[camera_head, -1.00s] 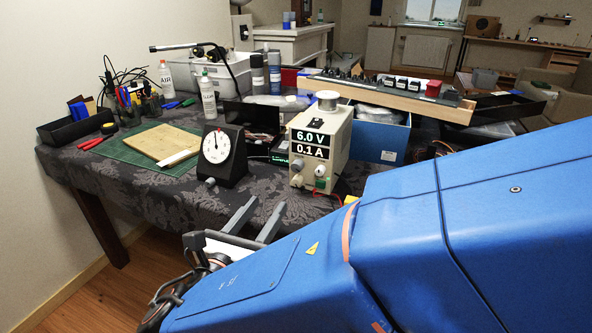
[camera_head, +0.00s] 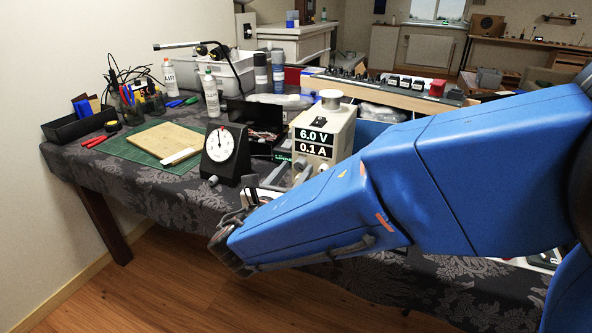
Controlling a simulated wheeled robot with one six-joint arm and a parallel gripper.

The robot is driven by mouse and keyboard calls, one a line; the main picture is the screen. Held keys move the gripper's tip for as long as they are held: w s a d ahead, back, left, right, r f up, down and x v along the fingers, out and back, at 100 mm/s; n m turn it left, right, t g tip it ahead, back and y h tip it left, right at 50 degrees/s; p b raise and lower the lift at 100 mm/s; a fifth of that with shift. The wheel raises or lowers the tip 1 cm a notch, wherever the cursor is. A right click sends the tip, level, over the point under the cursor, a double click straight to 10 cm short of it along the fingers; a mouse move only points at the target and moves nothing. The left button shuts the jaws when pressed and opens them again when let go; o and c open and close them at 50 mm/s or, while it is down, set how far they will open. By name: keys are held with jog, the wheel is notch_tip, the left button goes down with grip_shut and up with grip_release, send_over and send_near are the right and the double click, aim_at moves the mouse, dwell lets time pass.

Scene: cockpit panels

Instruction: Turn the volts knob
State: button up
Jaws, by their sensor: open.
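The cream power supply (camera_head: 343,133) stands near the table's front edge, its display (camera_head: 314,143) reading 6.0 V and 0.1 A. A knob (camera_head: 300,163) shows low on its front, left of centre. My arm hides the rest of the lower front, and no label is readable, so I cannot tell which knob is the volts knob. My gripper (camera_head: 261,184) is open and empty, in front of the power supply and to its lower left. Its fingers point up toward the supply's lower front. I see no contact with a knob.
A black dial timer (camera_head: 222,154) stands left of the power supply, close to my gripper. A green cutting mat (camera_head: 125,150) with a wooden board (camera_head: 157,141) lies farther left. A blue box (camera_head: 369,133) is behind and right of the supply. The floor in front is clear.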

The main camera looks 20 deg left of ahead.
jog(key=shift+w, duration=0.6)
jog(key=c, duration=1.1)
jog(key=shift+o, duration=0.2)
jog(key=shift+d+m, duration=0.1)
jog(key=shift+m, duration=1.9)
jog(key=o, duration=1.1)
jog(key=shift+c, duration=0.2)
